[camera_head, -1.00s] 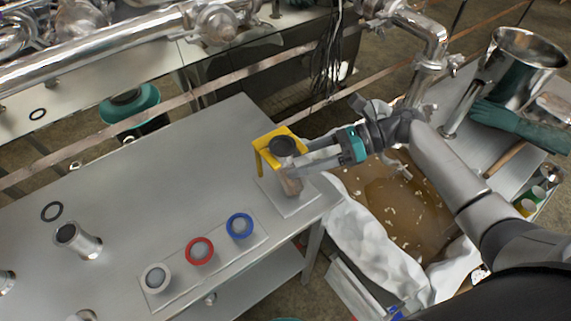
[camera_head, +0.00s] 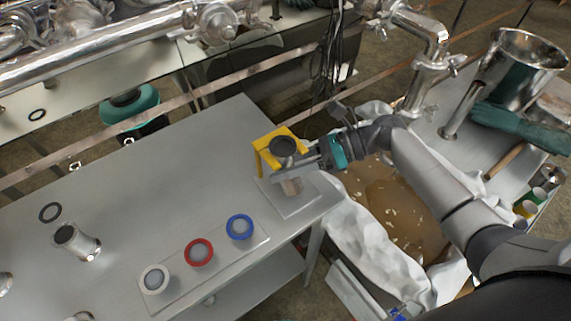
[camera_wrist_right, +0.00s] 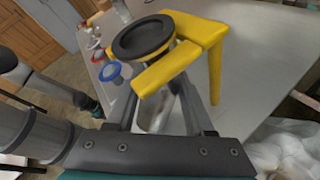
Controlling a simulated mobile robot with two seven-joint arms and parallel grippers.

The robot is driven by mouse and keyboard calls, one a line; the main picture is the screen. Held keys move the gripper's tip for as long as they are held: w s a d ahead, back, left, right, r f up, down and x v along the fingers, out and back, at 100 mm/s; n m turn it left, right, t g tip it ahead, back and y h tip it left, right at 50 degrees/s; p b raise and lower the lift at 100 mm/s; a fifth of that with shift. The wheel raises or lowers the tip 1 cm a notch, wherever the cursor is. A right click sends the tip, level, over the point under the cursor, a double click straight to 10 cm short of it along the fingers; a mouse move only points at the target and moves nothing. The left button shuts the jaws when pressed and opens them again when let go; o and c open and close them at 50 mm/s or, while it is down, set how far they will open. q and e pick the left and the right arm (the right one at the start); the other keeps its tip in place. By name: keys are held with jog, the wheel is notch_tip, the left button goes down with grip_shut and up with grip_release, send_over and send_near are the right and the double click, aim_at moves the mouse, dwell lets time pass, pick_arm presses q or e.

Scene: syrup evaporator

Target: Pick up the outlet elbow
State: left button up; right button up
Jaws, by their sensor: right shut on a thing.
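The outlet elbow, as I take it, is a shiny metal pipe piece (camera_head: 291,187) standing at the table's right end, with a black ring (camera_head: 283,146) on top. A yellow forked stand (camera_head: 265,157) is around its upper part. In the right wrist view the black ring (camera_wrist_right: 143,37) sits at the fork, and the metal body (camera_wrist_right: 160,113) is between my fingers. My right gripper (camera_head: 300,165) is shut on the piece from the right, just below the ring. The fingers hide part of the body. My left gripper is not in view.
White, red (camera_head: 199,251) and blue ringed caps stand on a plate to the front left. A metal pipe piece (camera_head: 78,243) and a black gasket (camera_head: 50,212) are at the left. The table's middle is clear.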

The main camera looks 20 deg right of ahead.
grip_shut()
jog(key=shift+r, duration=0.5)
jog(key=s+d+p, duration=0.2)
jog(key=s+d, duration=0.1)
jog(key=s, duration=0.5)
jog(key=s+d+p, duration=0.2)
jog(key=s+d, duration=0.1)
jog(key=s, duration=0.6)
jog(key=w+r+m+t+h+b, duration=0.1)
jog(key=w+r+m+t+b, duration=0.1)
jog(key=w, duration=0.4)
jog(key=w+a+r+m+t+h+b, duration=0.1)
jog(key=w+r+m+t, duration=0.2)
jog(key=w+r, duration=0.4)
jog(key=shift+w+a+t+b, duration=0.15)
jog(key=shift+w+t+b, duration=0.2)
jog(key=shift+t, duration=0.25)
